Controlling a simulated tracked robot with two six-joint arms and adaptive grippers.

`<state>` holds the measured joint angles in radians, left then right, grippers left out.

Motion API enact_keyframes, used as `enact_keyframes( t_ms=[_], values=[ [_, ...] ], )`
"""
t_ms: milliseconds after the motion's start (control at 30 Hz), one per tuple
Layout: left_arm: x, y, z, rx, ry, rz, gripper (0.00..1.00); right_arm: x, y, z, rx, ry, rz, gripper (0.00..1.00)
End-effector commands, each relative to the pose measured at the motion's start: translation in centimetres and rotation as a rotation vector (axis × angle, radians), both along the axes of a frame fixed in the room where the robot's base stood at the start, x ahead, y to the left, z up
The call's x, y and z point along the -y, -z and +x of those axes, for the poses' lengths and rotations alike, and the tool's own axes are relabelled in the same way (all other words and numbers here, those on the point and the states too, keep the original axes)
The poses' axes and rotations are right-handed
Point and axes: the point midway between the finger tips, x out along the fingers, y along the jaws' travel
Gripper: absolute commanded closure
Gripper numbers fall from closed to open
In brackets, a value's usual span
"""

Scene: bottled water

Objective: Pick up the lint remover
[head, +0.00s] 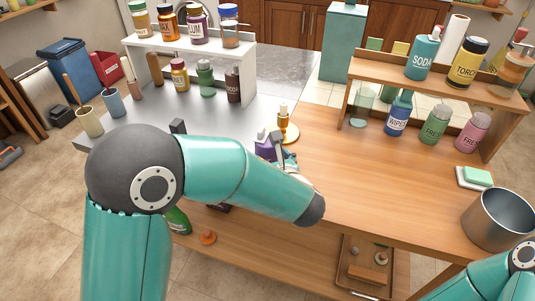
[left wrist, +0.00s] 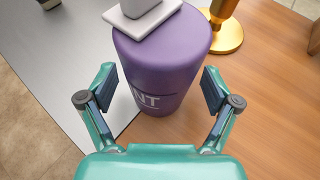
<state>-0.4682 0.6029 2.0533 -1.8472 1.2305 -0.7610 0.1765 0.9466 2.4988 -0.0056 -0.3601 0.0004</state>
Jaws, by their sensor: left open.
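The lint remover (left wrist: 165,62) is a purple bottle with a white top, and part of its label, "NT", shows in the left wrist view. It stands upright at the seam of the grey and wooden tops. In the head view only part of the purple bottle (head: 264,148) shows behind my left arm. My left gripper (left wrist: 160,84) is open, with one finger on each side of the bottle and gaps visible. In the head view the gripper (head: 280,153) is mostly hidden by my arm. My right gripper is out of view.
A gold-based item (left wrist: 226,36) stands close behind the bottle, also seen in the head view (head: 288,130). A white shelf (head: 190,50) with bottles stands at back left, a wooden shelf (head: 440,82) at right. A metal pot (head: 498,217) is at front right. The wooden top's middle is clear.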

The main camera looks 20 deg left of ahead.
Motion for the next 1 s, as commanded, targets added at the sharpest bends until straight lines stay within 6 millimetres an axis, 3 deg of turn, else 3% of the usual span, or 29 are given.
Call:
enact_keyframes(
  t_ms=[333,733,1000],
  values=[
    [-0.5,0.32,0.66,0.0,0.0,0.0,0.12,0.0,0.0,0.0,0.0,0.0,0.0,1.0],
    [-0.49,0.32,0.65,0.001,0.0,-0.001,0.79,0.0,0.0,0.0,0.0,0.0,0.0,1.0],
    [-0.47,0.2,0.67,0.002,0.001,0.0,0.82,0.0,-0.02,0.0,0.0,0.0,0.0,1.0]
  ],
)
